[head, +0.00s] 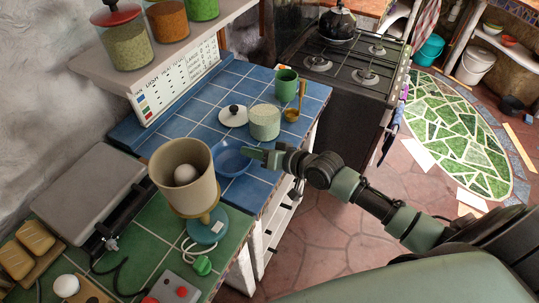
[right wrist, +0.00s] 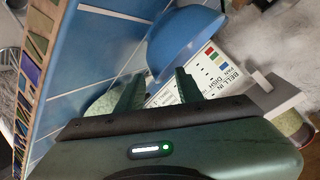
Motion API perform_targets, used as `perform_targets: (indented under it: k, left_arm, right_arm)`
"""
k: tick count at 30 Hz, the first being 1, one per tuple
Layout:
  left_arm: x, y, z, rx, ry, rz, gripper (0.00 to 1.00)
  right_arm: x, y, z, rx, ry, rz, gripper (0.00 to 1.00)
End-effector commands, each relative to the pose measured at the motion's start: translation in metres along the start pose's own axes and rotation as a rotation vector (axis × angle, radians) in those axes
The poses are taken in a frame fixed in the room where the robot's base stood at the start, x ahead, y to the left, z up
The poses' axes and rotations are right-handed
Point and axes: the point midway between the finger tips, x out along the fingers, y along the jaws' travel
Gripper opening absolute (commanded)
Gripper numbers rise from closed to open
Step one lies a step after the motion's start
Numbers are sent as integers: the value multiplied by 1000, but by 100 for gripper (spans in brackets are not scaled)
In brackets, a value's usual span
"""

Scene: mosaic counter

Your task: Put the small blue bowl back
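The small blue bowl (head: 231,160) is on the blue tiled counter, just right of a beige cup-shaped vessel that partly hides its left side. My right gripper (head: 262,156) is at the bowl's right side, close to its rim. In the right wrist view the bowl (right wrist: 187,38) lies just past the fingertips, its near edge close to the gap between them. My right gripper's fingers (right wrist: 160,82) are apart, with nothing clearly held between them. I cannot tell whether a finger touches the bowl. My left gripper is not in view.
A jar (head: 264,122), a white lid (head: 233,115) and a green mug (head: 286,85) stand behind the bowl. The beige vessel (head: 184,177) stands close on its left. A stove (head: 345,65) is at the back. Shelf bowls (head: 492,28) are far right.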

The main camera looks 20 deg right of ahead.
Motion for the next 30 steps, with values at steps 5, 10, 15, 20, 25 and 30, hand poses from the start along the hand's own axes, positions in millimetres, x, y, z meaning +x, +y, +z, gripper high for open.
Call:
perform_targets:
  k: [5,10,15,20,25,30]
  left_arm:
    - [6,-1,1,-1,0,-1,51]
    - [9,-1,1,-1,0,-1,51]
    - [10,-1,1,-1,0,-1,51]
    - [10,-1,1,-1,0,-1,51]
    - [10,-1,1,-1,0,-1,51]
    - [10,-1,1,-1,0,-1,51]
  right_arm:
    - [-39,1,2,-1,-2,1,36]
    - [-64,1,2,0,-2,1,36]
    - [-75,0,0,0,-1,-1,36]
    - [-76,0,0,0,0,-1,36]
    - [-75,0,0,0,0,-1,36]
    - [-75,0,0,0,0,-1,36]
